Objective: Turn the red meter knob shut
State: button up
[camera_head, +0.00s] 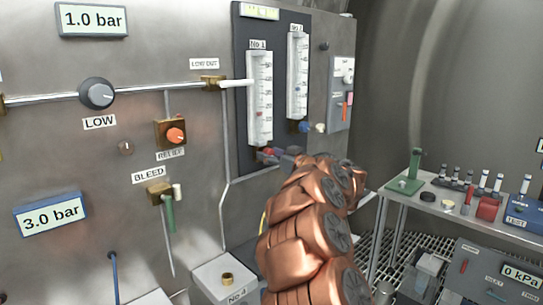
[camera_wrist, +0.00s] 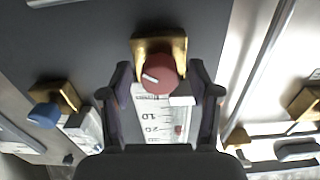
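The red meter knob (camera_wrist: 158,74) is round with a white mark pointing left. It sits on a brass block (camera_wrist: 158,46) at the end of the No 1 meter tube (camera_wrist: 158,115). My gripper (camera_wrist: 161,72) is open, with one dark finger on each side of the knob and a visible gap to each. In the head view, a small red patch of the knob (camera_head: 269,151) shows below the No 1 meter (camera_head: 259,100); my gripper (camera_head: 280,156) is there, and my copper arm hides part of it.
A second meter (camera_head: 297,75) with a blue knob (camera_head: 304,126) stands close to the right; that blue knob is at left in the wrist view (camera_wrist: 45,116). A panel (camera_head: 341,95) is farther right. A table (camera_head: 430,193) with small items stands at right.

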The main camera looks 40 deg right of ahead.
jog(key=c, duration=1)
jog(key=shift+n+p, duration=0.4)
jog(key=shift+p, duration=0.1)
jog(key=shift+r+n+p, duration=0.1)
jog(key=shift+n+p, duration=0.35)
jog(key=shift+n, duration=0.25)
jog(key=n, duration=0.3)
jog(key=shift+f+n+b, duration=0.25)
jog(key=shift+n+b, duration=0.05)
jog(key=shift+b, duration=0.05)
jog(key=shift+a+n+b, duration=0.1)
jog(key=shift+n+b, duration=2.2)
jog(key=shift+n, duration=1.8)
jog(key=shift+r, duration=0.1)
